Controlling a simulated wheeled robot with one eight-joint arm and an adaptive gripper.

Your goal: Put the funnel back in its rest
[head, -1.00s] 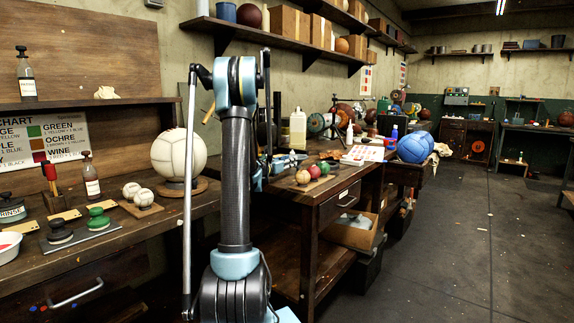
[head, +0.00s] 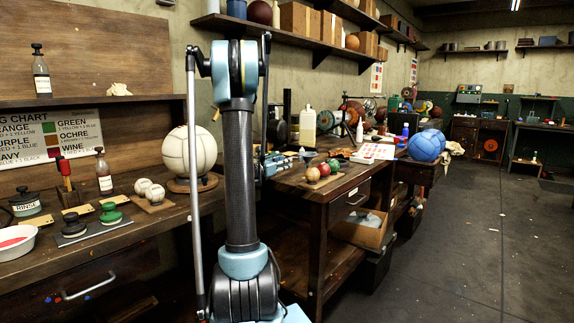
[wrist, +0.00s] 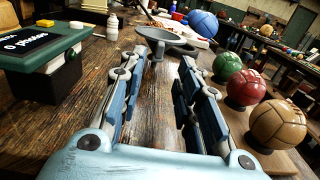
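My gripper (wrist: 170,58) is open in the wrist view, its two blue-grey fingers apart above the wooden bench, with nothing clearly between them. A grey, round, shallow dish-like shape (wrist: 167,36) lies just beyond the fingertips. I cannot tell whether it is the funnel, a pan or part of a rest. No funnel or rest can be made out for certain there.
Green (wrist: 227,66), red (wrist: 246,87) and tan (wrist: 279,124) balls stand to the right of the fingers. A dark green display box (wrist: 45,50) stands left. A white bottle (wrist: 112,26) is farther back. A large blue ball (head: 426,146) sits on the far bench.

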